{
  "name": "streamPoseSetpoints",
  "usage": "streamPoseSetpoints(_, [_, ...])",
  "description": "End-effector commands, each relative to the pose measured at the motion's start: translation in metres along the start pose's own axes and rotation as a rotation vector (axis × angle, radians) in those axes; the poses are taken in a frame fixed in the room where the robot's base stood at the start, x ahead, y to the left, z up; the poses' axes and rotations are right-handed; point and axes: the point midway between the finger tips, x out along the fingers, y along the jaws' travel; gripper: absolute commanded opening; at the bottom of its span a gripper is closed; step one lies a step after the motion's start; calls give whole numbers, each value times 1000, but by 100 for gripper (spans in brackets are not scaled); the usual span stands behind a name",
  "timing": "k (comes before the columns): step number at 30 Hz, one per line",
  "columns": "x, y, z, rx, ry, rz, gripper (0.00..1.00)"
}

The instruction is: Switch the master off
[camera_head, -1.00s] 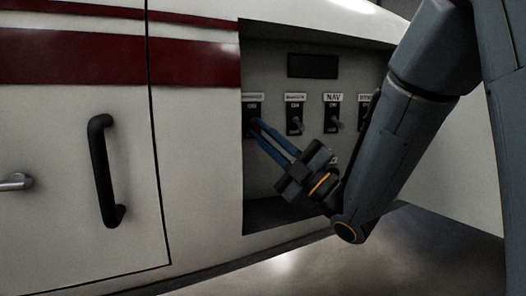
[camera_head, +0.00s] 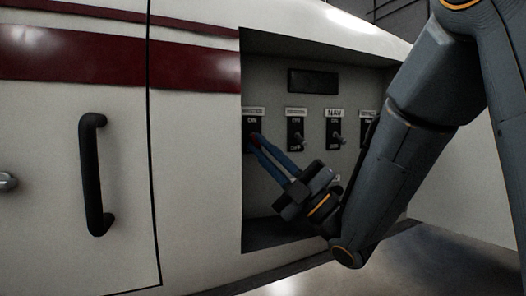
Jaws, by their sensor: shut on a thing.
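The master switch (camera_head: 251,122) is the leftmost in a row on a grey panel inside a recess in the white body. It has a dark plate with a small label above it, partly cut off by the recess edge. My gripper (camera_head: 257,141) reaches in from the lower right, with its two blue fingers drawn together at the lower part of this switch.
Right of it are another switch (camera_head: 296,133), the NAV switch (camera_head: 335,133) and a further switch (camera_head: 367,127) partly behind my arm. A dark display (camera_head: 313,81) sits above. The recess edges lie close around my gripper. A black door handle (camera_head: 93,175) stands out at the left.

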Motion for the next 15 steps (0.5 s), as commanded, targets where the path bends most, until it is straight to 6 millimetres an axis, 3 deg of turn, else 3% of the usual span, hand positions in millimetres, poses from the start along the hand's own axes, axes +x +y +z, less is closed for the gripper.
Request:
streamPoseSetpoints(1, [0,-1,0,1,0,-2,0])
streamPoseSetpoints(2, [0,-1,0,1,0,-2,16])
streamPoseSetpoints(5, [0,-1,0,1,0,-2,30])
streamPoseSetpoints(15, [-3,0,0,0,-1,-1,30])
